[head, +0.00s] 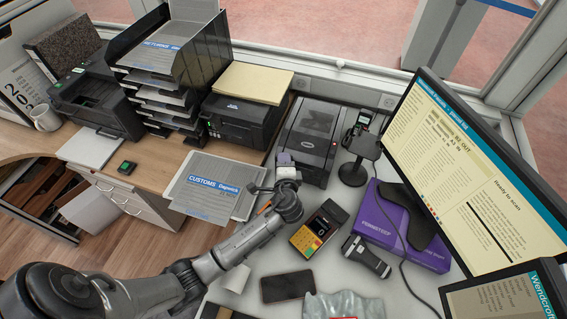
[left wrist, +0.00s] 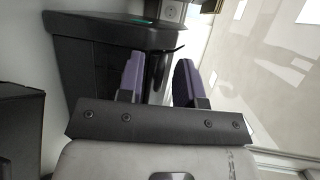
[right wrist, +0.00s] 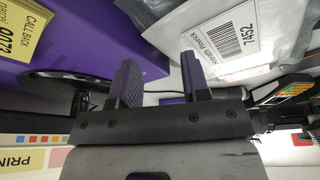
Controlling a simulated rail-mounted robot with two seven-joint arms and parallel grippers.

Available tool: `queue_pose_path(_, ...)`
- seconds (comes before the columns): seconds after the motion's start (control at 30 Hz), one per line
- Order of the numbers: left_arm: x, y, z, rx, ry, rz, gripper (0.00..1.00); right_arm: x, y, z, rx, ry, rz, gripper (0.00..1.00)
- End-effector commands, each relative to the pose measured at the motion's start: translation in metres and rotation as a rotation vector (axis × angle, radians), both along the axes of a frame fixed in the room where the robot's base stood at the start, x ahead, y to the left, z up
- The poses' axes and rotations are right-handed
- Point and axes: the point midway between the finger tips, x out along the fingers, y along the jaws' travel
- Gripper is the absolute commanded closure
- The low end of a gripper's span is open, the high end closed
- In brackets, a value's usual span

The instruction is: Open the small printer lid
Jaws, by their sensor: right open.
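The small printer (head: 309,140), a dark box with a grey-black lid, stands at the back of the counter by the window. Its lid looks closed. My left gripper (head: 286,166) is at the printer's front left side. In the left wrist view the purple-padded fingers of the left gripper (left wrist: 160,78) are apart, close to a dark body (left wrist: 105,65) that looks like the printer. A dark edge shows between the fingers; I cannot tell whether they touch it. My right gripper (right wrist: 158,85) is open and empty in the right wrist view.
A larger printer with yellow paper (head: 252,82) stands left of the small printer. A scanner stand (head: 353,172), card terminal (head: 319,228), purple box (head: 396,228) and monitor (head: 480,165) are to the right. Customs papers (head: 215,186) lie in front. A parcel (right wrist: 230,45) is beyond my right fingers.

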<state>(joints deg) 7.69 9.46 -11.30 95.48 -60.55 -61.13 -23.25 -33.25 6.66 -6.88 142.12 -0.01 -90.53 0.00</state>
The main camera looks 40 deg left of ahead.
Motion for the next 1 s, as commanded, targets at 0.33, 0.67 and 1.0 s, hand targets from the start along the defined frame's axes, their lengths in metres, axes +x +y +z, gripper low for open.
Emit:
queue_pose_path(0.33, -0.0002, -0.0001, -0.0001, 0.000, 0.000, 0.000, 0.84, 0.0000, -0.0001, -0.0001, 0.000, 0.000, 0.000, 0.57)
queue_pose_path(0.67, -0.0004, -0.0003, -0.0008, 0.000, 0.001, 0.000, 1.00, 0.0001, -0.0015, -0.0003, -0.005, 0.000, 0.004, 0.57)
queue_pose_path(1.0, 0.0003, -0.0016, 0.0027, -0.004, 0.009, -0.002, 1.00, 0.0001, -0.0022, 0.0049, -0.007, 0.001, 0.005, 0.57)
